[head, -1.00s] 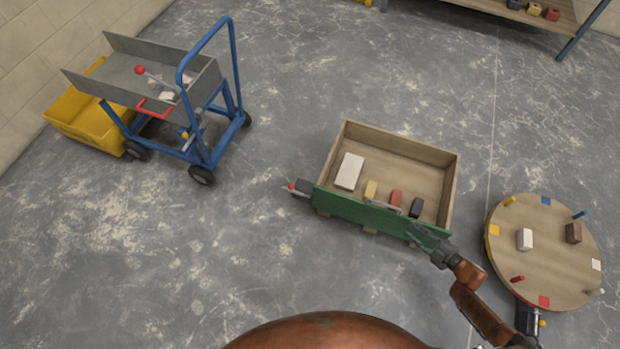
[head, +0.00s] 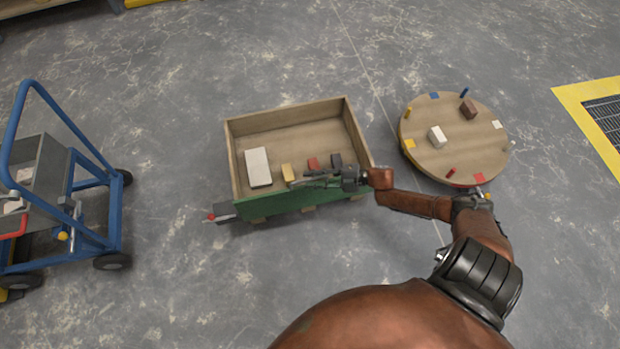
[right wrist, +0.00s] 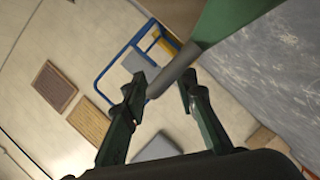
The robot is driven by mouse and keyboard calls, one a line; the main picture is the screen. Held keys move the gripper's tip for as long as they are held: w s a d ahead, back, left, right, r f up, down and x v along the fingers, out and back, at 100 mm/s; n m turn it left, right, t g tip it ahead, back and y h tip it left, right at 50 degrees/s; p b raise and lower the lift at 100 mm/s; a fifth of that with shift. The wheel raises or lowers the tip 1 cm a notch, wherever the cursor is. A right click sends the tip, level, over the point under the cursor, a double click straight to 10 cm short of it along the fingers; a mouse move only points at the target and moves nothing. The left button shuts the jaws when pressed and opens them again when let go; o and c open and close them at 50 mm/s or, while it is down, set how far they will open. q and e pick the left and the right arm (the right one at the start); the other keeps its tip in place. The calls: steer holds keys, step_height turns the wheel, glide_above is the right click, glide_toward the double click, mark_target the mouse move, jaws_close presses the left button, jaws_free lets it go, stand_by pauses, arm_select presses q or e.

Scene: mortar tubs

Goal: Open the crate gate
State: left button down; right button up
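The wooden crate (head: 237,160) stands on the floor in the middle of the head view. Its green gate (head: 285,201) is upright along the near side, with a grey handle bar at its top edge. A latch with a red knob (head: 211,217) sits at the gate's left end. My right gripper (head: 322,178) is at the handle, reaching in from the right and hiding part of it. In the right wrist view the fingers (right wrist: 163,92) are apart, with the grey bar (right wrist: 176,72) showing between them; contact is unclear. My left gripper is out of view.
The crate holds a white block (head: 257,167) and several smaller blocks. A round wooden table (head: 455,150) with blocks and pegs stands to the right. A blue-framed cart (head: 105,215) stands at the left. The floor between cart and crate is clear.

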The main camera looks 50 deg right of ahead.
steer(key=shift+c, duration=0.4)
jaws_close()
stand_by(0.4)
